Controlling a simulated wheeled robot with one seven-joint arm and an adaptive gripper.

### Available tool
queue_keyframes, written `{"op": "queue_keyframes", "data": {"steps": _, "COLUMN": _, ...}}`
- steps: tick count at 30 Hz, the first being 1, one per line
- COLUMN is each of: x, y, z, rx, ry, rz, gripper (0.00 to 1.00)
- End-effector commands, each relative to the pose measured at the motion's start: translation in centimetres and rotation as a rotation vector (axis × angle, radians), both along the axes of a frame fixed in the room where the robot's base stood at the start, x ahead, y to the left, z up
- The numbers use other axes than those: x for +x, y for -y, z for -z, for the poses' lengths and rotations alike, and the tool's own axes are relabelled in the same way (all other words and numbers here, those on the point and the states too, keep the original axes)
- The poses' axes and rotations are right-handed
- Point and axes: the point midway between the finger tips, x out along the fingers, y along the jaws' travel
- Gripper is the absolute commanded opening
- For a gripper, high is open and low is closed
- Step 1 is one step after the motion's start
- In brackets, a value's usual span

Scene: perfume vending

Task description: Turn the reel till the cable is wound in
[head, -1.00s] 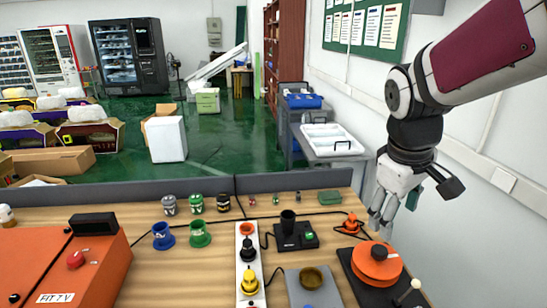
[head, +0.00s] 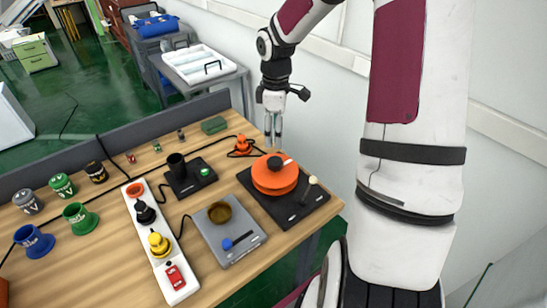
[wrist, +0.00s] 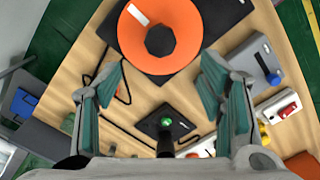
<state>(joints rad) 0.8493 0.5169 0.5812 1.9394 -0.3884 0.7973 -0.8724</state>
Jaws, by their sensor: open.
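The orange reel (head: 274,176) sits on a black base plate (head: 262,205) at the right end of the table. It has a dark hub on top, and a crank knob with a pale ball (head: 312,181) stands at the plate's right side. In the wrist view the reel (wrist: 135,55) lies ahead of the fingers with its dark hub and a white mark. An orange plug-like piece (head: 243,145) with black cable lies behind the reel. My gripper (head: 273,138) is open, empty and pointing down, above and behind the reel. In the wrist view its fingers (wrist: 160,100) are spread wide.
A grey scale (head: 245,243) with a brown bowl, a black device with a cup (head: 190,178) and a white strip of buttons (head: 150,225) stand left of the reel. Coloured cups and small jars are further left. A low grey partition (head: 165,122) edges the table's back.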

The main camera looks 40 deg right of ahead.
Motion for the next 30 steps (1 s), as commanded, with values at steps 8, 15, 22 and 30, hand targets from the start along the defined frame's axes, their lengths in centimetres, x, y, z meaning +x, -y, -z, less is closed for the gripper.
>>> {"op": "queue_keyframes", "data": {"steps": 8, "x": -0.1, "y": -0.1, "z": 5.7, "rx": 0.003, "ry": -0.004, "rz": -0.001, "gripper": 0.63}}
{"op": "queue_keyframes", "data": {"steps": 15, "x": 0.0, "y": -0.1, "z": 9.4, "rx": 0.001, "ry": -0.002, "rz": 0.0, "gripper": 0.63}}
{"op": "queue_keyframes", "data": {"steps": 22, "x": 0.0, "y": 0.0, "z": 10.9, "rx": -0.001, "ry": -0.001, "rz": 0.0, "gripper": 0.63}}
{"op": "queue_keyframes", "data": {"steps": 30, "x": 0.0, "y": 0.0, "z": 11.0, "rx": -0.001, "ry": -0.001, "rz": 0.001, "gripper": 0.63}}
